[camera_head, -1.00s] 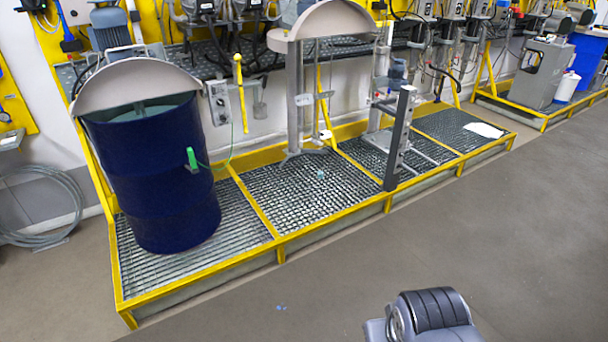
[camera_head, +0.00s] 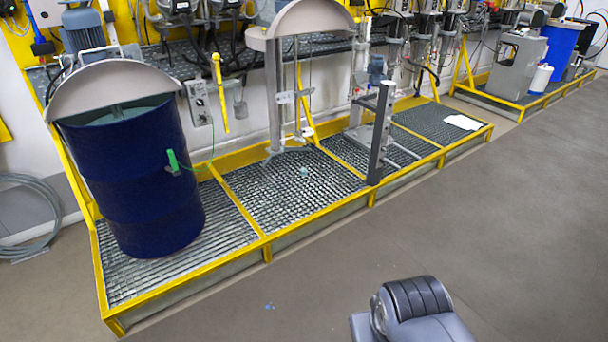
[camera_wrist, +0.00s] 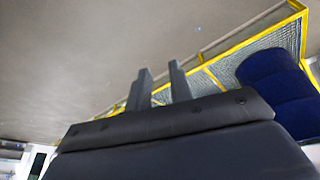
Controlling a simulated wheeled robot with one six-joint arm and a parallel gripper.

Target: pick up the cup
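I cannot make out a cup for sure. A tiny pale teal thing (camera_head: 304,171) lies on the metal grating in the middle of the yellow-framed platform; it is too small to tell what it is. My gripper (camera_wrist: 159,67) shows in the wrist view as two dark grey fingers with a gap between them. It is open, and nothing shows between the fingers. In the head view only a dark, rounded part of my arm shows at the bottom, out over the floor and well apart from the platform.
A dark blue drum (camera_head: 134,185) stands on the left of the grating (camera_head: 285,195), under a grey half-round guard. A dark post (camera_head: 381,135) rises at the platform's front edge. A white bucket (camera_head: 541,78) stands far right. The grey floor (camera_head: 500,220) in front is clear.

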